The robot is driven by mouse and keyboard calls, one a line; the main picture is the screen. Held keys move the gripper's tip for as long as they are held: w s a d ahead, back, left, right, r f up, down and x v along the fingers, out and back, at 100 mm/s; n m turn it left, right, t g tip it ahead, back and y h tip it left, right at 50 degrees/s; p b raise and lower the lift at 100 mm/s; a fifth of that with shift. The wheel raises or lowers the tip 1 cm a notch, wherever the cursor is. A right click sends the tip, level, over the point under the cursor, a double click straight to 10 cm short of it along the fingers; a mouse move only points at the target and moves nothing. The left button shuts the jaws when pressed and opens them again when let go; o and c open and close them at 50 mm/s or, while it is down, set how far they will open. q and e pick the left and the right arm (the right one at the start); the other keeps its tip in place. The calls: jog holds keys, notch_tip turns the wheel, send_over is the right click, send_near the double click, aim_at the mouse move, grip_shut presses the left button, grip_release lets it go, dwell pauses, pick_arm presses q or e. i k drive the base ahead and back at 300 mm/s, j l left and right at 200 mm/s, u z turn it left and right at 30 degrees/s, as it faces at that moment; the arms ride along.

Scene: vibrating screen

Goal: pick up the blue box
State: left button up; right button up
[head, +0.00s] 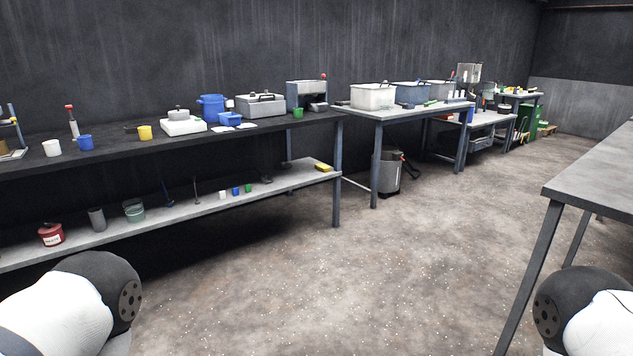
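A larger blue-grey tub (411,93) stands on the second table, farther right. I cannot tell for sure which of these is the blue box. Only rounded parts of my two arms show at the bottom left and bottom right corners. Neither gripper is in view.
The bench also holds a grey lidded case (261,105), a white scale-like device (183,126) and several cups. Its lower shelf (290,180) carries a red pot (52,234). Another table (600,165) stands at right. The speckled floor (330,280) between is clear.

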aim_at(228, 120)
jog(key=i, duration=0.85)
jog(key=i+l+u, duration=0.1)
jog(key=i, duration=0.7)
jog(key=i+l, duration=0.2)
jog(key=i, duration=0.65)
